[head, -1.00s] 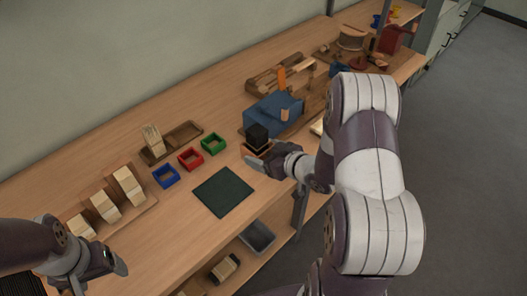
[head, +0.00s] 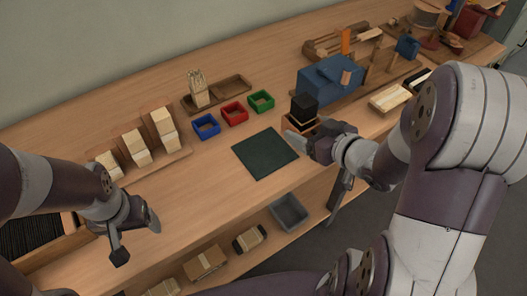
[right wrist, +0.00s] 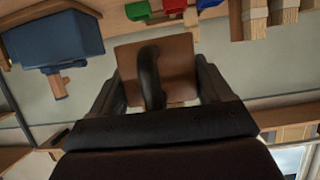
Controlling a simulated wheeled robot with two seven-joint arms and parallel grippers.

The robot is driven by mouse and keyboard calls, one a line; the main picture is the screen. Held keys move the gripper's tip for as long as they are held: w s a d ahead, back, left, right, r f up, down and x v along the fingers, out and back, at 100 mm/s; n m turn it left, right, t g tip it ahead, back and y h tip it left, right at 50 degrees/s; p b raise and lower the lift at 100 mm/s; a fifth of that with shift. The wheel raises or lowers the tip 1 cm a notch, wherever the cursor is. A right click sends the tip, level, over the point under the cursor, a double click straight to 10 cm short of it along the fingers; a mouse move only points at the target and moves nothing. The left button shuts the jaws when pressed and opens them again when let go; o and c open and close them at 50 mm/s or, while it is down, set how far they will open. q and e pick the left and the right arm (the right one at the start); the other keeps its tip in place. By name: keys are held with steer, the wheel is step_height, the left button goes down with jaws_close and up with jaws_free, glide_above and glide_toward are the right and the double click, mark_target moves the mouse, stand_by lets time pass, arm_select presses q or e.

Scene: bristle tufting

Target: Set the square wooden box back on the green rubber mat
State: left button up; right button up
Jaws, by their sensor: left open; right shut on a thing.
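The square wooden box shows as a brown wooden face (right wrist: 178,62) between the fingers in the right wrist view. In the head view only a bit of its wood (head: 292,124) shows, under a black block (head: 304,105); I cannot tell whether the block sits in it or behind it. My right gripper (head: 297,140) is shut on the box, just beyond the mat's far right corner. A dark curved piece (right wrist: 150,75) crosses the box in the wrist view. The green rubber mat (head: 265,154) lies flat and bare. My left gripper (head: 137,238) is open and empty at the front left.
Blue (head: 206,126), red (head: 234,113) and green (head: 261,101) bins stand behind the mat. A blue machine (head: 330,82) stands close behind the black block. Wooden blocks (head: 137,149) stand on a rack at left. A grey bin (head: 289,212) sits below the bench's front edge.

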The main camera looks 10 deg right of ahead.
arm_select(q)
step_height(320, 180, down, 4)
steer(key=b, duration=0.3)
steer(key=shift+r, duration=0.25)
arm_select(e)
steer(key=w+a+f, duration=0.3)
steer(key=w+a, duration=0.1)
steer(key=w+a+f, duration=0.4)
steer(key=shift+w+f, duration=0.1)
steer(key=shift+f, duration=0.05)
arm_select(q)
steer(key=shift+f+b, duration=0.55)
steer(key=shift+b, duration=0.25)
arm_select(e)
step_height(320, 180, down, 4)
steer(key=shift+r, duration=0.1)
steer(key=shift+d, duration=0.1)
